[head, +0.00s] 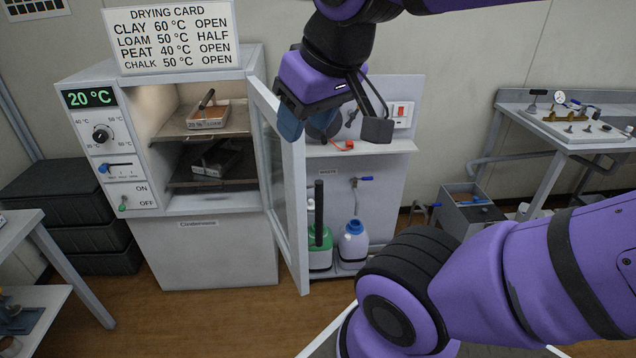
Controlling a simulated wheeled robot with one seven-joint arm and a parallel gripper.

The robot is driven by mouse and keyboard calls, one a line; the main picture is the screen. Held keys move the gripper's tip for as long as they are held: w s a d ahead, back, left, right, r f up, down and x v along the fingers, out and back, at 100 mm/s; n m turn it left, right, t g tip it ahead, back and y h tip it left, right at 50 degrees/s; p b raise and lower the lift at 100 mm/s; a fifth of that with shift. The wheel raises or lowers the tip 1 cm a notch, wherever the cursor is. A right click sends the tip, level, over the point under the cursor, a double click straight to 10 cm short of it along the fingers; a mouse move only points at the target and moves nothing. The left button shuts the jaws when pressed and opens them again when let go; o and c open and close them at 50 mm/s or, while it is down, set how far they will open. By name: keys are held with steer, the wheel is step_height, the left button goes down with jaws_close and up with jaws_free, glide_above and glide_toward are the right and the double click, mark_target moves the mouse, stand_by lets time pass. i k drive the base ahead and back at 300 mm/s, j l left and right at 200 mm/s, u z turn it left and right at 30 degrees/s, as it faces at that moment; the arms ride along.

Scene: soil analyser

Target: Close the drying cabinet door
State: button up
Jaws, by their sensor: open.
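The drying cabinet (202,240) stands at the left of the head view with its lit chamber showing. Its framed glass door (291,190) is swung open toward me, hinged on the cabinet's right side. Two shelves inside hold a labelled tray (208,119) with orange-brown soil on the upper one and a dark tray (216,160) on the lower one. My gripper (335,128) is open, above and to the right of the door's upper part. One finger overlaps the door's outer side in the picture; I cannot tell whether it touches.
A shelf unit (405,146) behind the door holds green (319,256) and blue-capped (353,245) bottles. A side table (36,230) stands at the left and a bench (540,120) at the right. The floor (190,315) before the cabinet is clear.

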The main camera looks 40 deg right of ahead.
mark_target(261, 101)
steer(key=k+l, duration=0.15)
steer(key=l, duration=0.25)
steer(key=k+l+u, duration=0.1)
steer(key=l, duration=0.25)
steer(key=k+l, duration=0.2)
steer(key=l, duration=0.2)
steer(key=k+l, duration=0.15)
steer(key=l, duration=0.2)
steer(key=k+l+u, duration=0.1)
steer(key=l, duration=0.25)
